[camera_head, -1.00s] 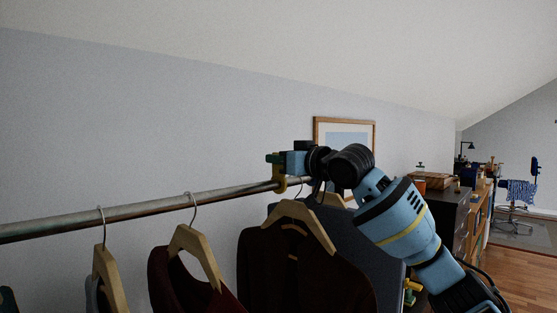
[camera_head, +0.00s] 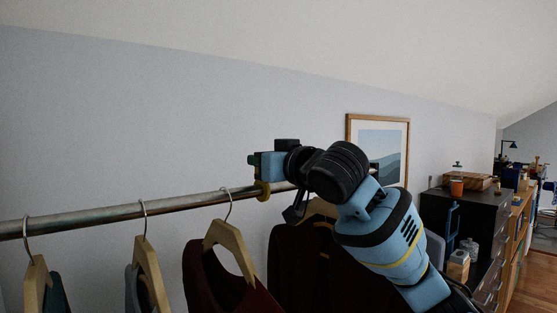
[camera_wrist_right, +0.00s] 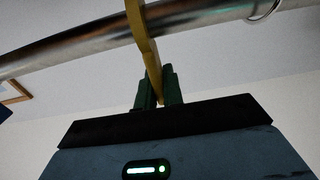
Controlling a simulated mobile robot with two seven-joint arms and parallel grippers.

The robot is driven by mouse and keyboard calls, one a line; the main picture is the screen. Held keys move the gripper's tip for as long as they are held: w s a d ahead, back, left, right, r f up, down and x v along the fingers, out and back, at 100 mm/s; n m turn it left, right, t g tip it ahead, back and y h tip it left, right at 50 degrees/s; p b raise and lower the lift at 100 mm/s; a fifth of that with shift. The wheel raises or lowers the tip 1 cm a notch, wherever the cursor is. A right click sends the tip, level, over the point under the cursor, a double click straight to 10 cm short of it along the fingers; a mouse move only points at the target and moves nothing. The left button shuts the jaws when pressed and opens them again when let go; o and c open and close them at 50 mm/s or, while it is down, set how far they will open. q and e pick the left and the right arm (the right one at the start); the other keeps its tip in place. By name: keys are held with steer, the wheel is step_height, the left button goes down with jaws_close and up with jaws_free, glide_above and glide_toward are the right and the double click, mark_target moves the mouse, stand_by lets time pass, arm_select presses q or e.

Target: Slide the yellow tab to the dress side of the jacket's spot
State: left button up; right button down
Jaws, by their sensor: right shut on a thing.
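The yellow tab (camera_head: 263,191) hangs on the metal rail (camera_head: 110,213), between the dark red garment's hook and the dark brown jacket (camera_head: 290,260). My right gripper (camera_head: 264,172) is shut on it. In the right wrist view the tab (camera_wrist_right: 146,38) crosses the rail and its lower end sits between the fingers (camera_wrist_right: 158,90). The dark red garment (camera_head: 215,275), perhaps the dress, hangs just left of the tab on a wooden hanger. My right arm hides the jacket's hook and part of its hanger. My left gripper is not in view.
Left along the rail hang a grey garment (camera_head: 132,285) and a teal one (camera_head: 57,295) on wooden hangers. A framed picture (camera_head: 378,118) is on the wall behind. A dark dresser (camera_head: 480,213) stands at the right. Bare rail shows between the hooks.

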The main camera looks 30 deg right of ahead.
steer(key=shift+a, duration=0.3)
steer(key=c, duration=1.5)
jaws_free()
steer(key=shift+s, duration=0.1)
steer(key=s, duration=0.7)
steer(key=shift+s+d, duration=0.3)
steer(key=shift+d, duration=0.05)
